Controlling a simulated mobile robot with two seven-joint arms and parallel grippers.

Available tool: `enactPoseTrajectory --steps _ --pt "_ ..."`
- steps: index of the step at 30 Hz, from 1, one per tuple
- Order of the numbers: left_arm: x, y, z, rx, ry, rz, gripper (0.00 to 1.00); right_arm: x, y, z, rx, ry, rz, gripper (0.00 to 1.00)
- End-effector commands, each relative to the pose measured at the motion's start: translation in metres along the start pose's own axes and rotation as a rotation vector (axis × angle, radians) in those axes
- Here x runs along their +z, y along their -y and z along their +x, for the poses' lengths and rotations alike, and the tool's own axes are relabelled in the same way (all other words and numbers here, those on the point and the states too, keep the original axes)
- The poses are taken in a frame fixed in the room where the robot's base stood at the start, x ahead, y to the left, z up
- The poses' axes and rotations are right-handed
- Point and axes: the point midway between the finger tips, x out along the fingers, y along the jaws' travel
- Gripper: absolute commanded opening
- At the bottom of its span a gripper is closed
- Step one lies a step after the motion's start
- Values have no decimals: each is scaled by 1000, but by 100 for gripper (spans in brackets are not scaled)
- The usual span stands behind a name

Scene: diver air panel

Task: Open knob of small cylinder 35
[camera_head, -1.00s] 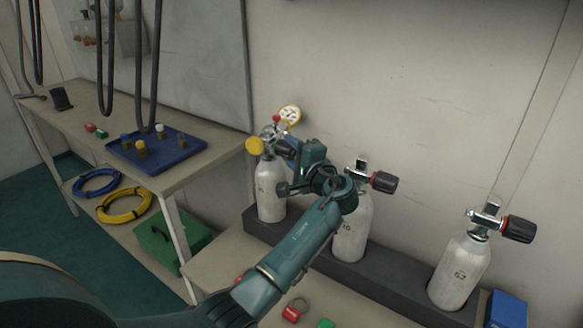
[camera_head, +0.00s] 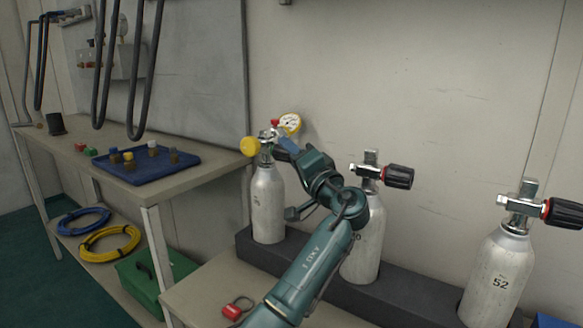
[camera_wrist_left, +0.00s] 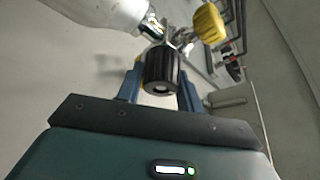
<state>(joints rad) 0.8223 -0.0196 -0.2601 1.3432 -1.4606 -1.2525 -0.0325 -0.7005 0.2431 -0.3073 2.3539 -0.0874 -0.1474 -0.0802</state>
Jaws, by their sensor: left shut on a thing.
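The leftmost small white cylinder (camera_head: 267,205) stands upright in the dark rack; its number is too small to read. Its valve carries a yellow knob (camera_head: 250,146), a gauge (camera_head: 290,123) and a black knob (camera_wrist_left: 161,70). My left gripper (camera_head: 287,150) is at the black knob, on the valve's right side. In the left wrist view its two blue fingers stand on either side of the knob, shut on it. The cylinder's shoulder shows at the upper left there. My forearm hides part of the middle cylinder (camera_head: 362,255). My right gripper is not in view.
The dark rack (camera_head: 415,289) also holds a cylinder marked 52 (camera_head: 497,275) at the right. A red padlock (camera_head: 232,311) lies on the bench in front. A side table (camera_head: 205,178) with a blue tray (camera_head: 150,168) stands left. Dark hoses (camera_head: 148,70) hang above it.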

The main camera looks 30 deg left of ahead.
Motion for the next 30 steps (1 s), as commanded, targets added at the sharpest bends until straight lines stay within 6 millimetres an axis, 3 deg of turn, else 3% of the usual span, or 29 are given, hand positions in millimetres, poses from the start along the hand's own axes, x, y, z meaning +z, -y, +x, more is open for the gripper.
enactPoseTrajectory --steps 15,16,23,30 --pt "0 0 0 -9 2 -16 14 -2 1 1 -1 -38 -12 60" --pt "0 0 0 -9 2 -16 38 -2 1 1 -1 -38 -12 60" --pt "0 0 0 -8 2 -16 57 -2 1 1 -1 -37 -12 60" --pt "0 1 0 -8 1 -16 58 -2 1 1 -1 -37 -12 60"
